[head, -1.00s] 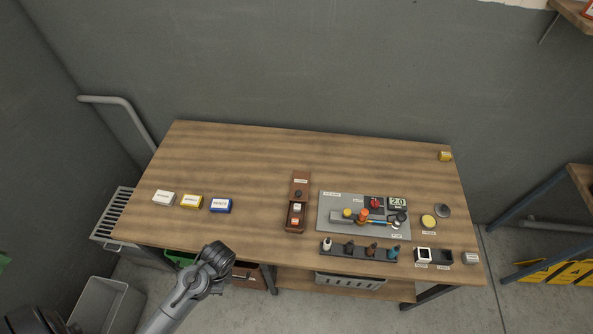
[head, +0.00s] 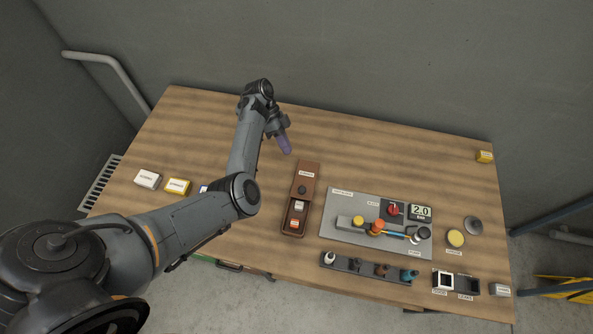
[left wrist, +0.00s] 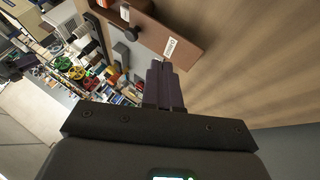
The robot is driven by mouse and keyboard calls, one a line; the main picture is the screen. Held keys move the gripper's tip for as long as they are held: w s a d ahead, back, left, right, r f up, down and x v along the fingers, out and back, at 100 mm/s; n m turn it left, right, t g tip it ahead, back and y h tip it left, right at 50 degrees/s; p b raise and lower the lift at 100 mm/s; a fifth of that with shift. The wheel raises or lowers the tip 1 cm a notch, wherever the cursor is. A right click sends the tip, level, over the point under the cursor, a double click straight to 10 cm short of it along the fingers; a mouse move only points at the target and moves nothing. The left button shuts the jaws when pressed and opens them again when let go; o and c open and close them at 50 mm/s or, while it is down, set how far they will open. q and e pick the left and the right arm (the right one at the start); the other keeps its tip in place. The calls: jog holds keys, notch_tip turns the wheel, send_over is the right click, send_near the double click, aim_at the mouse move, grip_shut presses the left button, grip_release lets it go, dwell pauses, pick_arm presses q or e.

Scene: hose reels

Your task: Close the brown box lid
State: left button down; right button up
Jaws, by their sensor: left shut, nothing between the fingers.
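The brown box (head: 290,222) is long and narrow and lies on the table at the middle. The near part is open and shows a white and a red item inside. My right gripper is not in view.
A grey board (head: 342,205) with a red knob, colored parts and a display stands right of the box. A dark rack (head: 343,263) with several bottles is in front of it. White and yellow boxes (head: 147,179) sit at the left, partly near my arm.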

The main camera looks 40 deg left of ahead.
pick_arm(q)
send_near(298, 182)
jog(key=d+f, duration=0.1)
jog(key=w+d+f, duration=0.2)
jog(key=shift+d+f+p, duration=0.15)
jog(key=shift+f+p, duration=0.15)
jog(key=shift+f, duration=0.05)
jog(key=shift+s+d+r+p, duration=0.1)
jog(key=shift+s+d+p, duration=0.65)
jog(key=shift+d+p, duration=0.1)
jog(key=shift+s+d+p, duration=0.4)
jog(key=shift+s+d, duration=0.15)
jog(key=shift+s, duration=0.1)
